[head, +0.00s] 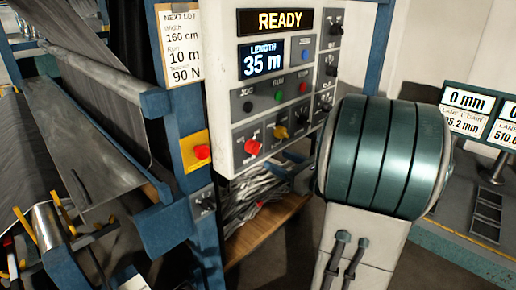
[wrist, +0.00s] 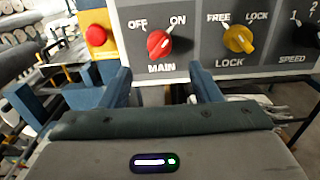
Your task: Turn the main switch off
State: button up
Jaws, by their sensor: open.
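The main switch is a red rotary knob (wrist: 159,43) on a dark plate, with OFF at its upper left, ON at its upper right and MAIN below. Its ridge seems to lean toward ON. It also shows low on the control panel in the head view (head: 252,147). My gripper (wrist: 164,78) is open and empty in the wrist view. Its two blue fingers stand apart below the knob, one to each side, and do not touch it. In the head view my arm hides most of the gripper.
A yellow LOCK knob (wrist: 239,39) and a black SPEED knob (wrist: 306,34) sit to the right of the main switch. A red button on a yellow plate (head: 202,152) is to its left on the blue frame. The display (head: 275,21) reads READY.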

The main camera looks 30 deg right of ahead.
aim_at(258, 150)
jog(key=p+x, duration=0.1)
jog(key=x, duration=0.7)
jog(key=shift+w+a+p, duration=0.15)
jog(key=shift+w+p, duration=0.15)
jog(key=c, duration=1)
